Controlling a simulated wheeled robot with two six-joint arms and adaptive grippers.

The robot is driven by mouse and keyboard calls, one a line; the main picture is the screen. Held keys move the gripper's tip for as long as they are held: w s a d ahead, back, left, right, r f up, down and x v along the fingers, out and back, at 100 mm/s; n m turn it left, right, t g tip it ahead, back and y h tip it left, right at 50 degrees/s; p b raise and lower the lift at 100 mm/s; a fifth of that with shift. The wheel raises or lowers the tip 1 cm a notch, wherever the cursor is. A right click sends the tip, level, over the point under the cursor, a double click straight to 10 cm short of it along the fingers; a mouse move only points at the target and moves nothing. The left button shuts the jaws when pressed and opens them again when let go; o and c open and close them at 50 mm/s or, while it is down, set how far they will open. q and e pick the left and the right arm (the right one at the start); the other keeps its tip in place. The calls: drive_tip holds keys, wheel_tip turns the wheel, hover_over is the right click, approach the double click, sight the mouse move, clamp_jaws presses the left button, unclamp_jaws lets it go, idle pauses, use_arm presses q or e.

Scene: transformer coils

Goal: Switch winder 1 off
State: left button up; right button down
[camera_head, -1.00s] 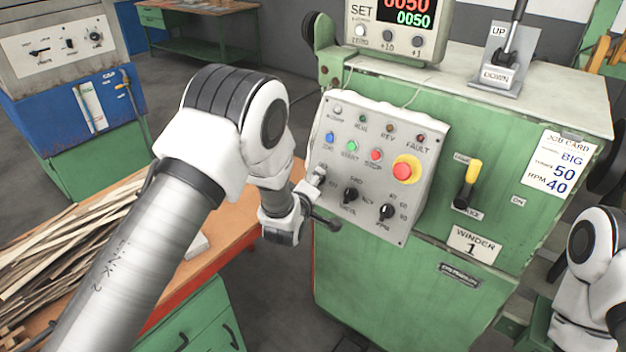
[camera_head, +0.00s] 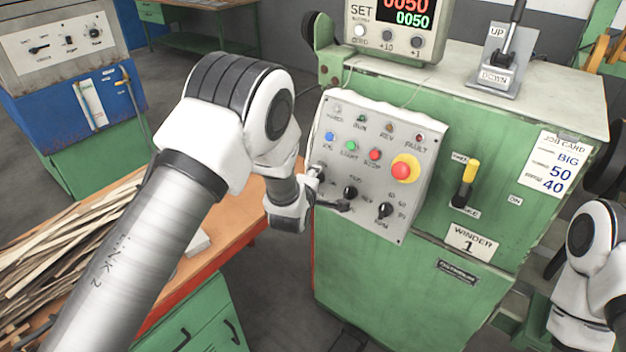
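Winder 1 is the green cabinet (camera_head: 470,290) with the plate "WINDER 1" (camera_head: 471,242). Its tilted grey control panel (camera_head: 405,225) carries a blue, a green and a red button in a row, a big red stop button (camera_head: 401,171) on a yellow ring, and small dark rotary knobs below. A switch at the panel's lower left (camera_head: 317,172) is partly hidden by my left wrist. My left gripper (camera_head: 340,206) is at the panel's lower left edge, its dark fingers pointing right, just below the middle knob (camera_head: 350,191). Whether it touches the panel or is open is unclear. My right arm shows at the right edge; its gripper is out of view.
A display box (camera_head: 392,52) reading 0050 stands on top. Right of the panel are a yellow-handled lever (camera_head: 468,180) and a job card (camera_head: 553,163); an UP/DOWN lever (camera_head: 509,45) is on top. A bench (camera_head: 245,215) with wooden strips is at left.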

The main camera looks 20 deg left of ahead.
use_arm(q)
drive_tip(key=o, duration=1.2)
drive_tip(key=shift+c, duration=0.2)
drive_tip(key=v, duration=1.2)
